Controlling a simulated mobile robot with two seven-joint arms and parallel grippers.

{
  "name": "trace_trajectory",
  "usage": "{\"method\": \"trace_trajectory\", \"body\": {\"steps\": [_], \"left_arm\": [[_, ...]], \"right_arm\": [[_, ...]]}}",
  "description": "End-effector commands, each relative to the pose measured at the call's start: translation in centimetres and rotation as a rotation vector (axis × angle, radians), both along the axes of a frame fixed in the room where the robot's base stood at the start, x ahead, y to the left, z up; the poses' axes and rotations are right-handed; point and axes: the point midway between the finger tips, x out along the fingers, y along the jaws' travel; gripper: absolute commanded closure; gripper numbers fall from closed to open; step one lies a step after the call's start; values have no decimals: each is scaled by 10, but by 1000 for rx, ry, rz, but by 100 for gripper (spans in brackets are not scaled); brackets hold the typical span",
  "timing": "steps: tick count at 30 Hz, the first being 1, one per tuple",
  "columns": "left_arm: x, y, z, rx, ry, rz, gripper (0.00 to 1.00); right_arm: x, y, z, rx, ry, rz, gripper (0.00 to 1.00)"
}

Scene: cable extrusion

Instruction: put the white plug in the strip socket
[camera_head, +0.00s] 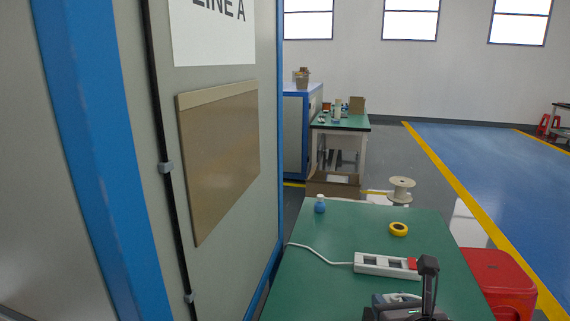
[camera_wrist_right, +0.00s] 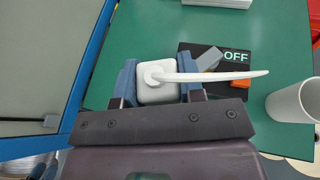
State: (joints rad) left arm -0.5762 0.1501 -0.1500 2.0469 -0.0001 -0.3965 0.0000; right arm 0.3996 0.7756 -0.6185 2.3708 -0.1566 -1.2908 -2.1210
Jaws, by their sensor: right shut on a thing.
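The white plug (camera_wrist_right: 157,92), a rounded white block with a short white cord, sits between the blue-grey fingers of my right gripper (camera_wrist_right: 158,84) in the right wrist view. The gripper is shut on it. In the head view my right gripper (camera_head: 400,298) is low at the bottom, in front of the strip socket. The white strip socket (camera_head: 372,262) lies on the green table with dark square openings and a red switch at its right end. A white edge of it shows at the top of the wrist view (camera_wrist_right: 220,3). My left gripper is out of view.
A yellow tape roll (camera_head: 398,229) and a blue bottle (camera_head: 320,204) stand farther back on the green table (camera_head: 310,290). A red stool (camera_head: 500,275) stands beside the table.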

Motion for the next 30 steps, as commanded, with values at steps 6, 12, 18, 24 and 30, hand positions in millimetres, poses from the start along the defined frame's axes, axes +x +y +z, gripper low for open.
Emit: {"method": "trace_trajectory", "body": {"steps": [6, 12, 18, 24, 30], "left_arm": [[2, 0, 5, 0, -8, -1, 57], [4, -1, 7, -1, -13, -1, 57], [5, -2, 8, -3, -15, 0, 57], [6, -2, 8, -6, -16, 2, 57], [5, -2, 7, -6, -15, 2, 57]], "right_arm": [[-23, -18, -35, 1, 5, -48, 89], [-35, -23, -51, 0, 1, -60, 89], [-37, -23, -54, 7, 0, -64, 89], [-36, -24, -54, 0, -2, -61, 89], [-36, -24, -54, 0, -1, -61, 89]]}}
